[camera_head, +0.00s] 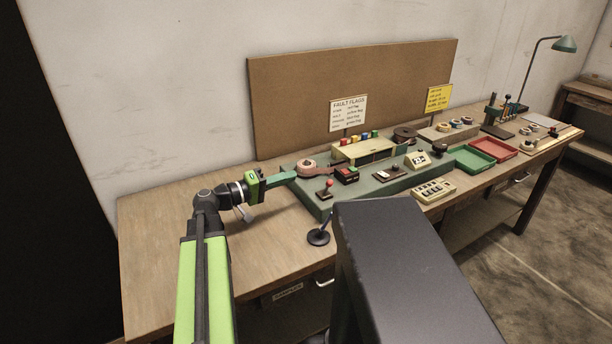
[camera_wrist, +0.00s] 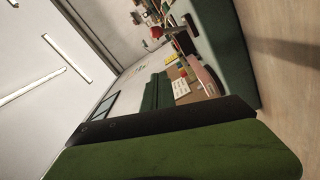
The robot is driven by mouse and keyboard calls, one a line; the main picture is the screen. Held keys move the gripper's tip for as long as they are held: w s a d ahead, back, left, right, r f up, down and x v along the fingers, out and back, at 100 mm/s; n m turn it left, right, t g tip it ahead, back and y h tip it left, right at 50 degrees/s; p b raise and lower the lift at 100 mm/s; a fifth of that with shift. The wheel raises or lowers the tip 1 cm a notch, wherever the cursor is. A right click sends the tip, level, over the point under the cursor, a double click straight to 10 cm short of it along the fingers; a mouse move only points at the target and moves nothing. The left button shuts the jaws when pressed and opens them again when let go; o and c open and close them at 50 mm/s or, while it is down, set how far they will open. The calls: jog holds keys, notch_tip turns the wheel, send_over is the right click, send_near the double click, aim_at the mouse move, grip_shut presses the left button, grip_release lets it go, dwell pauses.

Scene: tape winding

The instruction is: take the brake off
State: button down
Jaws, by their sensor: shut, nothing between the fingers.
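A short lever with a red ball knob (camera_head: 329,183) stands on a small dark plate at the near left of the green machine bed (camera_head: 325,207). It is the likeliest brake, but I can read no label on it. The red knob also shows in the wrist view (camera_wrist: 157,32). My gripper (camera_head: 293,175) is shut and empty. Its green fingers point right, above the bed's left end, left of the lever and apart from it.
A black box with a red button (camera_head: 346,174) stands right of the tape roll. A black-based stalk (camera_head: 318,237) stands at the bench front. The bench's left end (camera_head: 160,235) is clear.

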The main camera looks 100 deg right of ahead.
jog(key=v, duration=0.6)
jog(key=shift+w, duration=0.25)
